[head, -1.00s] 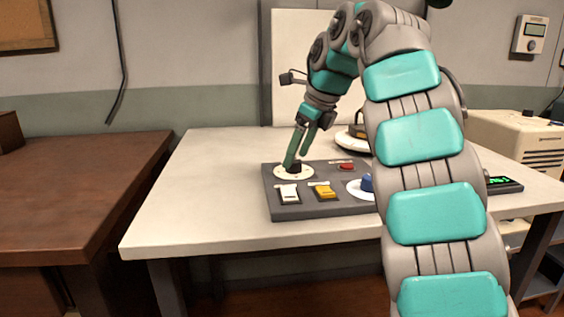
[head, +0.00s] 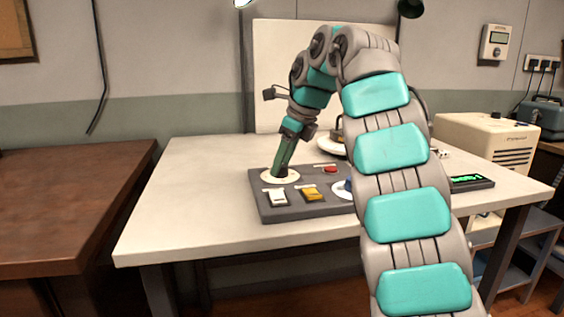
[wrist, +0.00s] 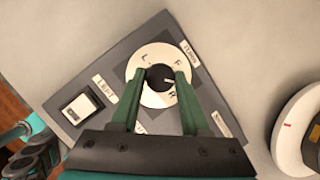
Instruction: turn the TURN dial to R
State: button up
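The TURN dial is a black knob (wrist: 158,76) on a round white plate (head: 268,177) at the back left of a grey panel (head: 300,212). The wrist view shows L, what looks like F, and R on the plate. The knob's white mark points right, between the F-like letter and R. My gripper (head: 281,172) reaches down onto the dial. In the wrist view its green fingers (wrist: 160,74) are on both sides of the knob and look to be touching it. In the head view the fingers overlap and hide most of the knob.
The panel also carries a white switch (head: 277,198), a yellow switch (head: 314,194), a red button (head: 330,170) and a blue knob partly hidden by my arm. The panel lies on a pale table (head: 190,200). A round white device (wrist: 300,130) stands nearby.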

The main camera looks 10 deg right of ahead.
grip_shut()
jog(key=shift+m, duration=0.3)
jog(key=shift+m+t+h, duration=0.3)
jog(key=shift+m+h, duration=0.2)
jog(key=shift+m, duration=0.7)
jog(key=shift+s+a+m+t+h, duration=0.15)
jog(key=shift+m+h, duration=0.25)
jog(key=shift+m, duration=0.7)
jog(key=shift+w+m+t+h, duration=0.15)
jog(key=shift+m+h, duration=0.25)
jog(key=shift+m, duration=0.7)
jog(key=shift+s, duration=0.1)
jog(key=o, duration=0.6)
grip_release()
